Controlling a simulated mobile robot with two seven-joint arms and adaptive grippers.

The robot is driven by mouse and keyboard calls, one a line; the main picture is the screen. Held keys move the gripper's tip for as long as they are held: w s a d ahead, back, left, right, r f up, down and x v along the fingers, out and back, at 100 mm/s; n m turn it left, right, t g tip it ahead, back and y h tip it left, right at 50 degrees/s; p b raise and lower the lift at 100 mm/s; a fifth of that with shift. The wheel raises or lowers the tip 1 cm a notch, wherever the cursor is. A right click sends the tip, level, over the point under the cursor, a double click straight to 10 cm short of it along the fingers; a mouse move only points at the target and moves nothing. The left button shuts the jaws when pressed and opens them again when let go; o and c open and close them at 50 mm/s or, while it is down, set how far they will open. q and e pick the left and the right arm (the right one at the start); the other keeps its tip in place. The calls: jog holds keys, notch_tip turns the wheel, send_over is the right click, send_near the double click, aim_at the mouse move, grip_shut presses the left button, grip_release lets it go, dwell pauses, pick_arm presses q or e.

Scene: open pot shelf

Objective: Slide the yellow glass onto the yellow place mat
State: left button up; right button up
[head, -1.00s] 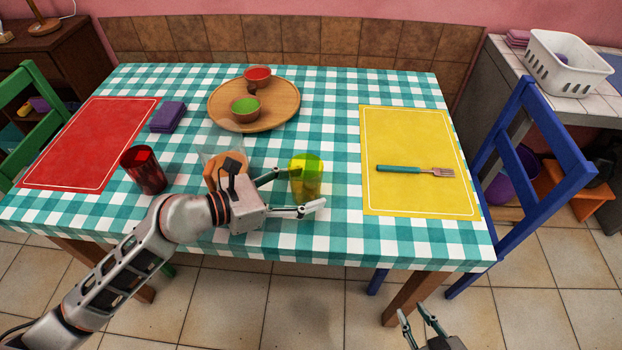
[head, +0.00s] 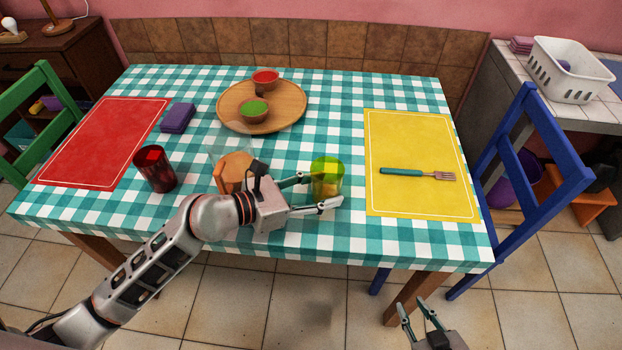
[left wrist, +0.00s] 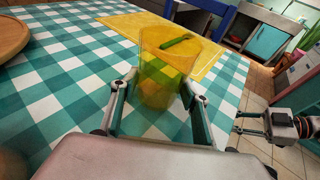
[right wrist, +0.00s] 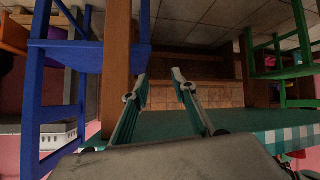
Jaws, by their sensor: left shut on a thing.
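The yellow glass (head: 327,180) stands upright on the checked tablecloth, a little left of the yellow place mat (head: 418,207). My left gripper (head: 325,193) is shut on the glass, with one finger on each side. In the left wrist view the see-through glass (left wrist: 163,72) sits between the fingers (left wrist: 160,95), and the mat (left wrist: 205,58) shows beyond it. A fork with a teal handle (head: 400,171) lies on the mat. My right gripper (head: 418,308) is open and empty, low in front of the table; its parted fingers (right wrist: 160,85) also show in the right wrist view.
A dark red glass (head: 156,169) and a clear glass with an orange-brown thing (head: 235,172) stand left of my left gripper. A round wooden tray (head: 290,118) with two bowls is behind. The cloth between the yellow glass and the mat is clear.

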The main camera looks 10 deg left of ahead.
aim_at(337, 193)
pick_arm(q)
jog(key=shift+d+r+p, duration=0.1)
jog(key=shift+d+p, duration=0.45)
jog(key=shift+d, duration=0.6)
jog(key=shift+d+p, duration=0.4)
jog(key=shift+d, duration=0.95)
jog(key=shift+d+p, duration=0.6)
jog(key=shift+d, duration=0.2)
jog(key=shift+d+p, duration=0.35)
jog(key=shift+d, duration=0.45)
jog(key=shift+d+p, duration=0.4)
jog(key=shift+d, duration=0.6)
jog(key=shift+d+p, duration=0.65)
jog(key=shift+d, duration=1.9)
pick_arm(e)
jog(key=shift+s+a+r, duration=0.1)
jog(key=shift+a+r, duration=0.1)
jog(key=shift+r, duration=0.65)
jog(key=shift+s+a+r, duration=0.1)
jog(key=shift+a+r, duration=0.1)
jog(key=shift+r, duration=0.7)
jog(key=shift+a+r, duration=0.2)
jog(key=shift+r, duration=0.65)
jog(key=shift+r, duration=0.1)
